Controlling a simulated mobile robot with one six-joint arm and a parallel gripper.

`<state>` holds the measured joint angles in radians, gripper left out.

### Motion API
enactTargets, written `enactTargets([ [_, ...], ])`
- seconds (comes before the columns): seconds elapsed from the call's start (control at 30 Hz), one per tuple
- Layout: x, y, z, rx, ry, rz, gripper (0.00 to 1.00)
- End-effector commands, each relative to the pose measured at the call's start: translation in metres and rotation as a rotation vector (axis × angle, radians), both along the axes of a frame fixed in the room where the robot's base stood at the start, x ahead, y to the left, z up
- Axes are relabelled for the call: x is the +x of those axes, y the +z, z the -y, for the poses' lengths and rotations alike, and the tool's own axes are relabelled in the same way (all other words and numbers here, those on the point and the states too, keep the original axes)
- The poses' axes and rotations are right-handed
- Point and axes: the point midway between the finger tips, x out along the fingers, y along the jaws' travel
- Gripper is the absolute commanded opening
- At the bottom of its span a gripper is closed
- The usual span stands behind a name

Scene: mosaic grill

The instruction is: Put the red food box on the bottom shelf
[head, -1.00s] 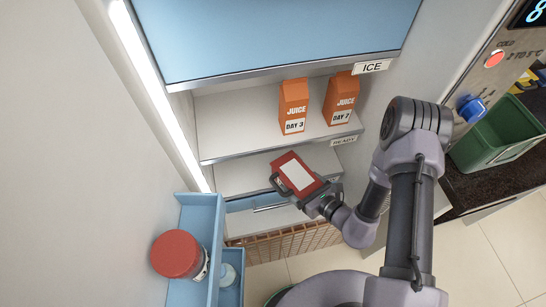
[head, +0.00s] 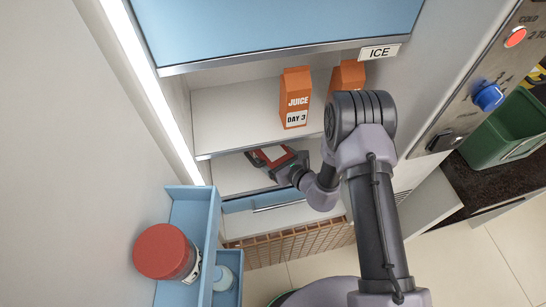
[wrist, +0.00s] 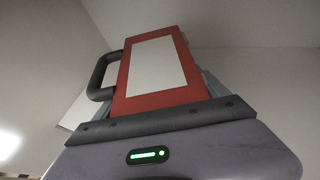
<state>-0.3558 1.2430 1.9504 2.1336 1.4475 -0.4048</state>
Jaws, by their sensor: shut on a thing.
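The red food box (head: 275,154) with a white label and a dark side handle is in my gripper (head: 284,166). The gripper is shut on it. In the head view the box is at the opening of the lower shelf (head: 232,176), under the shelf with the juice cartons. Whether it touches the shelf surface I cannot tell. In the wrist view the red box (wrist: 122,88) stands out in front of my gripper (wrist: 160,118), its white label facing the camera and its handle at the left.
Orange juice cartons (head: 296,98) stand on the shelf above; my arm partly hides the right one. A blue drawer (head: 262,200) and a wicker basket (head: 290,242) are below. A blue door bin (head: 190,215) with a red-lidded jar (head: 165,252) projects at the left.

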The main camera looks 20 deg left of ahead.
Motion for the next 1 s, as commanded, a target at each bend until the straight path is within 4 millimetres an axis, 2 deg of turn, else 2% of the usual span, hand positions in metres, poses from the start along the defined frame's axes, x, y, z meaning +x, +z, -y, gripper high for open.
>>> enactTargets([
  [0.13,0.000,-0.003,0.000,0.001,0.000,0.001,0.10],
  [0.17,0.000,-0.003,0.000,0.000,0.000,0.000,0.89],
  [0.2,0.000,-0.002,0.000,0.000,0.000,0.000,0.97],
  [0.23,0.000,-0.002,0.000,0.000,0.000,0.000,1.00],
  [0.5,-0.001,0.004,0.003,-0.001,-0.001,-0.001,1.00],
  [0.57,-0.007,0.008,0.012,-0.002,-0.002,-0.003,1.00],
  [0.8,-0.043,0.035,0.064,-0.001,-0.005,-0.004,1.00],
  [1.0,-0.062,0.046,0.088,-0.001,-0.002,-0.002,1.00],
])
